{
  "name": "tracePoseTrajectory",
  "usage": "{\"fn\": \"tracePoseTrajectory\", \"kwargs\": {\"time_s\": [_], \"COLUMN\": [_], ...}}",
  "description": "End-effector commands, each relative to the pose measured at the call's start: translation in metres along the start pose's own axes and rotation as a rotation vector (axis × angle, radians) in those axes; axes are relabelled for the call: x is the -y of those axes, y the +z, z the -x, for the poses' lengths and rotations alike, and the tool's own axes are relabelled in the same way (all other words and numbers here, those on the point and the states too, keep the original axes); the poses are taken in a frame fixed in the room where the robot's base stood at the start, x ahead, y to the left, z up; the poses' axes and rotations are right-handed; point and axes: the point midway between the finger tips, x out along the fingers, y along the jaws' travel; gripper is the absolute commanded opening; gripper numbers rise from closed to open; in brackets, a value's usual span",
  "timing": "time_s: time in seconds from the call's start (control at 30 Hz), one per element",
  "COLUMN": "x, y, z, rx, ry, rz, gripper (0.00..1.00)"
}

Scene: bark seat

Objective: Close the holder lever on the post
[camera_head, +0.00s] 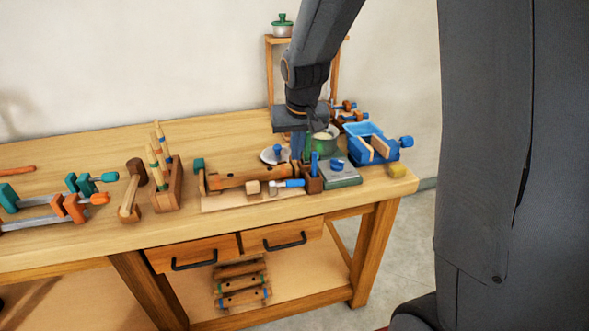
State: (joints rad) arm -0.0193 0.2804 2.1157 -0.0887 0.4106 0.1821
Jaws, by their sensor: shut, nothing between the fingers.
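My gripper (298,148) points down over the right part of the wooden bench, with its blue fingers shut and empty. It is just behind a long brown wooden piece (240,179) that lies on a pale board. A short dark brown post (136,172) stands left of the middle of the bench, well to the left of my gripper. A tan wooden lever (129,206) slopes from this post toward the front edge. I cannot tell for sure whether this is the holder lever. The fingertips are partly lost among the things around them.
A grey box with a blue knob (340,174) and a blue vise (375,143) stand right of my gripper. A small block with a blue handle (314,170) is close by. A rack of upright sticks (167,185) stands beside the post. Clamps (68,209) lie at left.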

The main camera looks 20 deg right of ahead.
Motion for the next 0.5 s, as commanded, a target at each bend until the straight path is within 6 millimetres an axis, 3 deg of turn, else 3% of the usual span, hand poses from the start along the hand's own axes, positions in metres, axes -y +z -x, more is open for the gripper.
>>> {"fn": "tracePoseTrajectory", "kwargs": {"time_s": [0.27,0.5], "x": [0.0,0.0], "y": [0.001,0.002], "z": [-0.004,-0.032], "rx": [0.002,0.005], "ry": [0.0,0.0], "rz": [0.0,0.0], "gripper": [0.0,0.0]}}
